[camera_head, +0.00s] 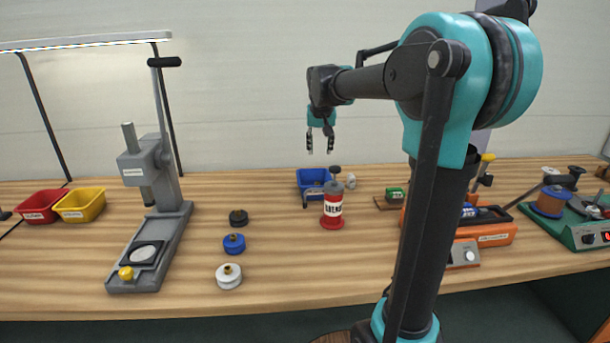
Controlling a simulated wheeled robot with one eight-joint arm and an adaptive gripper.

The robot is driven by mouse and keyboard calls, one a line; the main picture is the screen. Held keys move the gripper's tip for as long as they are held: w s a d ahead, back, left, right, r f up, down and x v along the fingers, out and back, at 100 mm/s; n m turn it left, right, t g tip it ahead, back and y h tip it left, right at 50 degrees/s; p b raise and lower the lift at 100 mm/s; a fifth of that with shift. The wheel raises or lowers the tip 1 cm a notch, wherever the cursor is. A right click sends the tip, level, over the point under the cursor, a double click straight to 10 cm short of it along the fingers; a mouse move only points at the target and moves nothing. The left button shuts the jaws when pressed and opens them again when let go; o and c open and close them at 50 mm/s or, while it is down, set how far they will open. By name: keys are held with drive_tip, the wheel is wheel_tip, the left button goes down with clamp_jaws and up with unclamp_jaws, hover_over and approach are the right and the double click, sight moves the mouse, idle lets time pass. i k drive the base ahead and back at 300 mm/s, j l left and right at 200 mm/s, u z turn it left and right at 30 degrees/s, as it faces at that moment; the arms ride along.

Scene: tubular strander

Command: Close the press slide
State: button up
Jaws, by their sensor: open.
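The grey press (158,172) stands on the left half of the wooden bench. Its long base reaches toward the front edge. The press slide (144,253), a dark plate with a white round disc on it, lies on the front part of the base, well out from under the press head. A yellow knob (126,274) sits at its front end. My gripper (321,151) hangs above the back middle of the bench, fingers pointing down, open and empty. It is far to the right of the press and higher than the slide.
Black (238,217), blue (234,244) and white (229,276) round parts stand right of the press. A red can (332,210) and blue bin (311,180) are below my gripper. Red (42,204) and yellow (80,206) bins are at left. A lamp frame (90,42) rises behind the press.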

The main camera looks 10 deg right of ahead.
sight(140, 257)
drive_tip(key=k+j, duration=0.3)
drive_tip(key=k, duration=0.15)
drive_tip(key=k+j, duration=0.3)
drive_tip(key=k, duration=0.15)
